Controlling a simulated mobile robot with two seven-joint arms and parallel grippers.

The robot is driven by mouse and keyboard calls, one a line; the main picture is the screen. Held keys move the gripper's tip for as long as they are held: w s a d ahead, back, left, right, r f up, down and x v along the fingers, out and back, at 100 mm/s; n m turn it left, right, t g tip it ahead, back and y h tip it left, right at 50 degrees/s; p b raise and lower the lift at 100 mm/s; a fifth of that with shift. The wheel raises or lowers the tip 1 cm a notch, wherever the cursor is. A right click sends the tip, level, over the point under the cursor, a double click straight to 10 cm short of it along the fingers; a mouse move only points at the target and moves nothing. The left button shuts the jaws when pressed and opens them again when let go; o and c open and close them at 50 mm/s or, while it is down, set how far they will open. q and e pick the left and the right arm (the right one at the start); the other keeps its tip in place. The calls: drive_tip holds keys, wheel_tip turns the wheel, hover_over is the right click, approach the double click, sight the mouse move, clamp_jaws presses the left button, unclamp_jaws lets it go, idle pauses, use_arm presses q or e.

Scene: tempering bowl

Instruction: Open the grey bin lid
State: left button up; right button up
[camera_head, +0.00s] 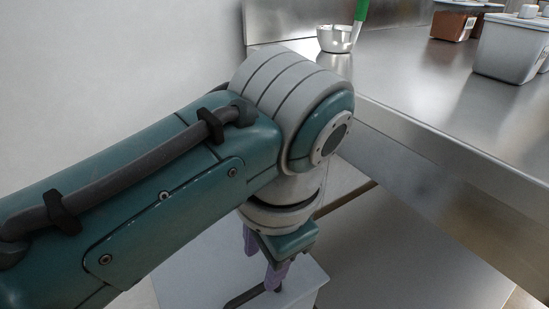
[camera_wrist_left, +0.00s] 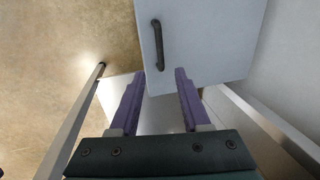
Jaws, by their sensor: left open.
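The grey bin lid (camera_head: 195,268) is a flat, light grey panel low beside the steel counter in the head view. It has a dark bar handle (camera_head: 246,294), partly hidden by my arm and gripper. In the left wrist view the lid (camera_wrist_left: 210,40) and its handle (camera_wrist_left: 157,45) lie just beyond the fingertips. My left gripper (camera_head: 262,266) points down over the lid with its purple fingers apart and nothing between them. In the left wrist view the open gripper (camera_wrist_left: 160,74) faces the handle, apart from it. My right gripper is not in view.
A steel counter (camera_head: 400,75) stands on the right, its front edge close to my left arm. On it are a metal bowl (camera_head: 332,40) with a green-handled tool (camera_head: 361,10), a brown-filled tub (camera_head: 452,25) and a pale tub (camera_head: 508,50). A wall is on the left.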

sight(257, 290)
use_arm(q)
drive_tip(key=b+x, duration=0.5)
drive_tip(key=x, duration=0.5)
drive_tip(key=shift+b, duration=0.35)
drive_tip(key=shift+c, duration=0.2)
clamp_jaws()
idle(0.7)
